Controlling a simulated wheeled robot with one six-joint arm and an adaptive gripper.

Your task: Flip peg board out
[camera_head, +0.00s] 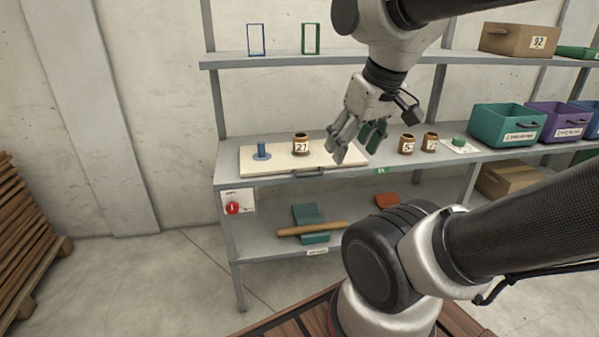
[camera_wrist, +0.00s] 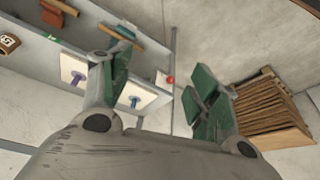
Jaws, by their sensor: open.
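The peg board is a cream slab (camera_head: 270,168) lying flat on the middle shelf, with a dark handle (camera_head: 309,173) at its front edge. A blue peg (camera_head: 262,151) stands on its left part, and a brown jar marked 27 (camera_head: 300,144) stands right of it. My gripper (camera_head: 357,146) is open and empty; in the head view it appears over the board's right end and hides part of it.
Small brown jars (camera_head: 406,144) and a green piece (camera_head: 458,142) stand right of my gripper. Teal (camera_head: 507,125) and purple bins are farther right. The lower shelf holds a wooden rod (camera_head: 312,229) on a teal holder. An upper shelf (camera_head: 290,60) overhangs. A red-marked card (camera_head: 236,205) hangs below left.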

